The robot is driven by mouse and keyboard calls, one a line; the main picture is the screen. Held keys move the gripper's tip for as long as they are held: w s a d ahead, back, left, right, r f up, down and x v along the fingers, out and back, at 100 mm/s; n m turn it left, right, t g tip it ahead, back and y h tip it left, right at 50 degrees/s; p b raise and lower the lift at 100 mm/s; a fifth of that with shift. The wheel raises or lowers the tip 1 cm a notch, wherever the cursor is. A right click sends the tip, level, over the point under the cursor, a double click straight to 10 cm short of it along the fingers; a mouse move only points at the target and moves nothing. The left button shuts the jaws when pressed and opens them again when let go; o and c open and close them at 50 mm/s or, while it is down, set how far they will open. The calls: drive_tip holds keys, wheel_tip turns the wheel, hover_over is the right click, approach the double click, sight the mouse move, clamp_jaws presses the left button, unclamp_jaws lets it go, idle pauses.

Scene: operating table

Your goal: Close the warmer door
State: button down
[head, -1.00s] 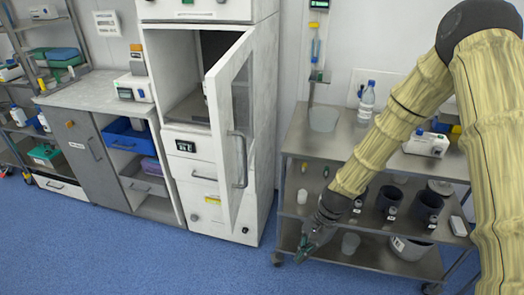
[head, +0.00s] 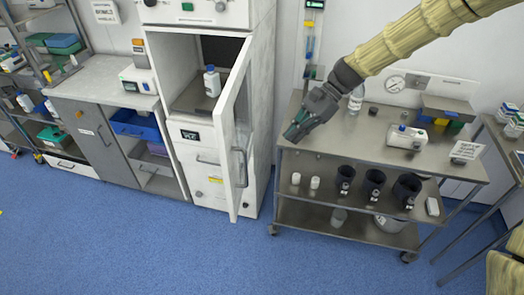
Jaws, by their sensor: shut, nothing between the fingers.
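The white warmer cabinet (head: 262,115) stands at centre-left. Its door (head: 228,125), with a glass panel and a grey handle (head: 240,168), stands wide open, hinged on the right and jutting towards me. A white bottle (head: 211,84) stands on the shelf inside the open compartment. My gripper (head: 290,134) is shut and empty. It appears to the right of the door, in front of the steel trolley's left end, with a gap between it and the door in the picture.
The steel trolley (head: 345,135) to the right carries a clear bottle (head: 356,98), a white device (head: 406,137) and black cups on its middle shelf. A grey counter (head: 85,85) stands left of the warmer. Blue floor (head: 200,255) in front is clear.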

drive_tip(key=a+r+p+x, duration=0.2)
drive_tip(key=p+x, duration=0.4)
drive_tip(key=x, duration=0.6)
drive_tip(key=shift+s+a, duration=0.25)
drive_tip(key=shift+s, duration=0.15)
